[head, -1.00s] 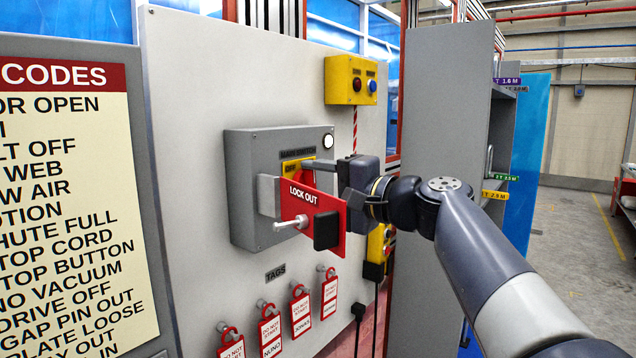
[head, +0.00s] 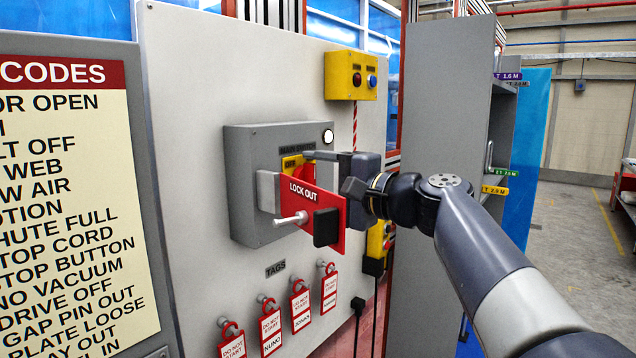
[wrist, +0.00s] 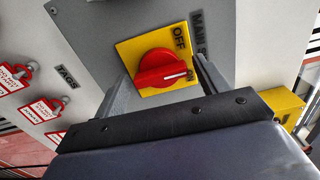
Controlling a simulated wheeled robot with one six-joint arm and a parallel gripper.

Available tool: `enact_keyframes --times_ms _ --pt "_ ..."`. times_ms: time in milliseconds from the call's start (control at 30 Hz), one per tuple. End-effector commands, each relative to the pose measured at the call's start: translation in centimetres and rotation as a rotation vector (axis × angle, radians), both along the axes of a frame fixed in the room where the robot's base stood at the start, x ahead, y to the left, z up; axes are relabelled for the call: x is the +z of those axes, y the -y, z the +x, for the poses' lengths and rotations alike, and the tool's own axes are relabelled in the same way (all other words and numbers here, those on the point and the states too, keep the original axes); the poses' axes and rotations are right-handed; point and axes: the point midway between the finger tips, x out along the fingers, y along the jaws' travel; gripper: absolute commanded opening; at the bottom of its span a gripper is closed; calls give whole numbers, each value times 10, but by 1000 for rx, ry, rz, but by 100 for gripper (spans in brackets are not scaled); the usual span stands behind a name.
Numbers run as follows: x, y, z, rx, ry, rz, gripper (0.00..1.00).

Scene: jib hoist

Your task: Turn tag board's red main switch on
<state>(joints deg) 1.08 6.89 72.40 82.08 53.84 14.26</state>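The grey switch box (head: 245,150) hangs on the tag board. Its red main switch (wrist: 157,70) is a round knob on a yellow plate (wrist: 130,52). In the wrist view its white pointer line points right, at the ON lettering, away from OFF. My gripper (wrist: 162,72) is open, with one finger on each side of the knob and gaps showing. In the head view, the upper finger reaches to the plate from the right.
Red tags (head: 271,328) hang on pegs below the box. A yellow button box (head: 350,78) is above right. A round white lamp (head: 327,136) is on the box's upper right. A grey cabinet side (head: 445,90) stands behind my arm.

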Motion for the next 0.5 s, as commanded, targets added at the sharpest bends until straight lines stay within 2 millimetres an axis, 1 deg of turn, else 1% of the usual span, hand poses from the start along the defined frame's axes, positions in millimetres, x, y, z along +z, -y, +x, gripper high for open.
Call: enact_keyframes --times_ms 33,67,333,433,500 --pt "0 0 0 0 0 0 74" --pt "0 0 0 0 1 -1 76" --pt "0 1 -1 0 2 -1 76" --pt "-1 8 -6 -2 3 -1 76" --pt "-2 17 -12 -3 2 0 76"
